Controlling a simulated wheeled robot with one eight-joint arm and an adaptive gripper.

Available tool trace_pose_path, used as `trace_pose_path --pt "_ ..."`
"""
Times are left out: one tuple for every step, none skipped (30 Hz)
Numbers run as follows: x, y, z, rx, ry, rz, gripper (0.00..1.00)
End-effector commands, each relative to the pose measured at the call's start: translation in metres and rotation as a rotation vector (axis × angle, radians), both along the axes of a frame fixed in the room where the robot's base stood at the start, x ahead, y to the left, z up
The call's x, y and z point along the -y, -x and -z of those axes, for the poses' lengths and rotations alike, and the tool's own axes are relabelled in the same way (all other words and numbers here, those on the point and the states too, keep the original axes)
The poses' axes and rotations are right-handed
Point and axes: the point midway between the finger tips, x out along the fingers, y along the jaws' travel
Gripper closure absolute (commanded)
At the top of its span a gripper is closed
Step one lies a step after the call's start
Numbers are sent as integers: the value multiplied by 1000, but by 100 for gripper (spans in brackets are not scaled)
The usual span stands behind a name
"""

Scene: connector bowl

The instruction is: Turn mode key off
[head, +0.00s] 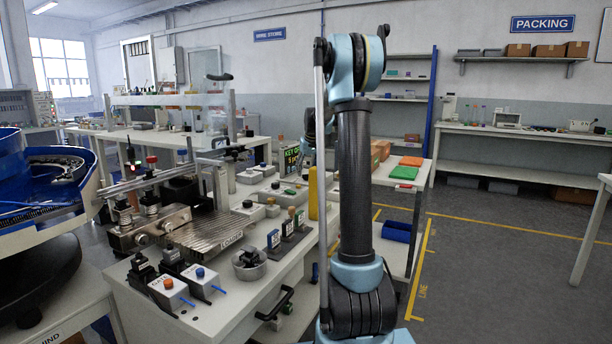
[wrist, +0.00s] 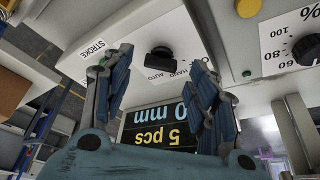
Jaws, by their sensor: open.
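In the wrist view a black knob (wrist: 160,60) sits on a pale panel, beside lettering that seems to read HAND and AUTO. It looks like the mode key, but no label naming it so is legible. My gripper (wrist: 163,68) is open and empty. Its two fingers stand apart, left and right of the knob in the picture, with the knob showing between them. I cannot tell how far the fingertips are from the panel. In the head view my arm hides most of the gripper and the knob cannot be made out.
A STROKE label (wrist: 92,48) lies left of the knob. A dial with a percent scale (wrist: 306,50) and a yellow button (wrist: 247,8) are at the right. A dark sign (wrist: 160,130) reading 5 pcs shows beyond the fingers. The bench (head: 215,315) is crowded with fixtures and switch boxes.

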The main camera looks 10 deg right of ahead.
Motion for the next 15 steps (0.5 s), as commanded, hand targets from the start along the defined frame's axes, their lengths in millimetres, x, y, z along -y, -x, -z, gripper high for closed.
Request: trace_pose_path --pt "1 4 -9 0 0 0 47" --pt "1 6 -14 0 0 0 47" --pt "2 9 -21 0 0 0 47" --pt "2 11 -27 0 0 0 47" --pt "2 14 -32 0 0 0 47" --pt "3 16 -40 0 0 0 47" --pt "3 18 -45 0 0 0 47" --pt "4 20 -50 -1 0 0 47" --pt "4 23 -57 -1 0 0 47" --pt "4 25 -61 -1 0 0 47" --pt "5 26 -65 -1 0 0 47" --pt "5 29 -71 -1 0 0 47" --pt "5 30 -74 -1 0 0 47" --pt "5 31 -77 -1 0 0 47" --pt "6 33 -81 -1 0 0 47"
